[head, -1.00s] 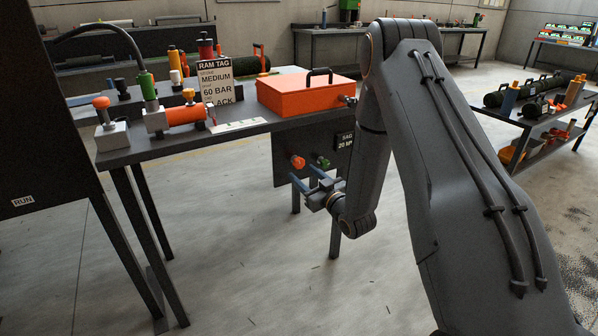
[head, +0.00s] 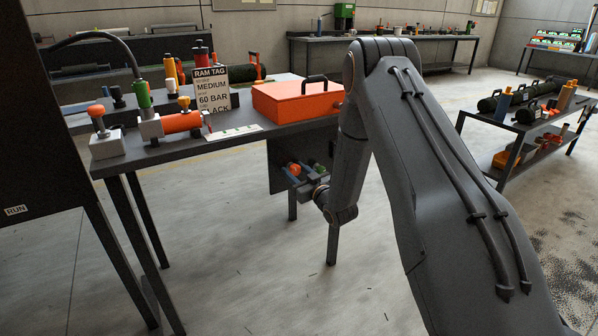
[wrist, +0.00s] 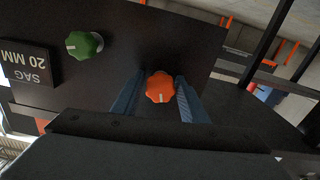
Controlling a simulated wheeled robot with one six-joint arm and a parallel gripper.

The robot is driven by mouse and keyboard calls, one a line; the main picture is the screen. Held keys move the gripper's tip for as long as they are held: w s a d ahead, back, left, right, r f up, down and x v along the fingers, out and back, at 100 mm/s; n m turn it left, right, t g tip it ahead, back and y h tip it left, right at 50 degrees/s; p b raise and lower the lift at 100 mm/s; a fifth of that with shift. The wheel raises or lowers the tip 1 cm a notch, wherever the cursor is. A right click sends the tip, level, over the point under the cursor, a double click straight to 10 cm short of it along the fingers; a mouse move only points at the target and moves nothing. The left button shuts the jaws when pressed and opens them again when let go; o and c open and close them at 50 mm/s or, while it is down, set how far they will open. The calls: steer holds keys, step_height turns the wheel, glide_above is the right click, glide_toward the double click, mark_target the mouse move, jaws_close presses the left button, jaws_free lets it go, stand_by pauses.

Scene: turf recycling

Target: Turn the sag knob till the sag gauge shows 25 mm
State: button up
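The sag gauge (wrist: 30,66) shows upside down at the left of the wrist view and reads 20 MM. It is hidden by my arm in the head view. An orange knob (wrist: 161,87) with a white mark sits on the dark panel (wrist: 120,55); it also shows in the head view (head: 294,169). A green knob (wrist: 84,45) with a white mark is beside it. Neither knob has a readable label. My gripper (wrist: 160,80) is open, its two blue fingers on either side of the orange knob, with what look like narrow gaps.
The panel hangs below a bench (head: 150,152) carrying an orange toolbox (head: 297,101), a RAM TAG card (head: 212,90) and several coloured cylinders. A dark cabinet marked RUN (head: 45,130) stands at left. A low table (head: 520,125) stands at right, with open floor between.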

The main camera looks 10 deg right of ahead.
steer(key=c, duration=0.7)
steer(key=shift+o, duration=0.6)
steer(key=shift+d, duration=0.35)
steer(key=shift+a, duration=0.15)
steer(key=shift+c, duration=0.4)
steer(key=n, duration=0.3)
steer(key=shift+r+n, duration=0.1)
steer(key=shift+n, duration=0.3)
steer(key=n, duration=0.5)
steer(key=shift+w+n, duration=0.1)
steer(key=shift+n, duration=0.3)
steer(key=shift+r, duration=0.1)
steer(key=o, duration=1)
steer(key=shift+d, duration=0.2)
steer(key=shift+o, duration=0.2)
steer(key=shift+a, duration=0.25)
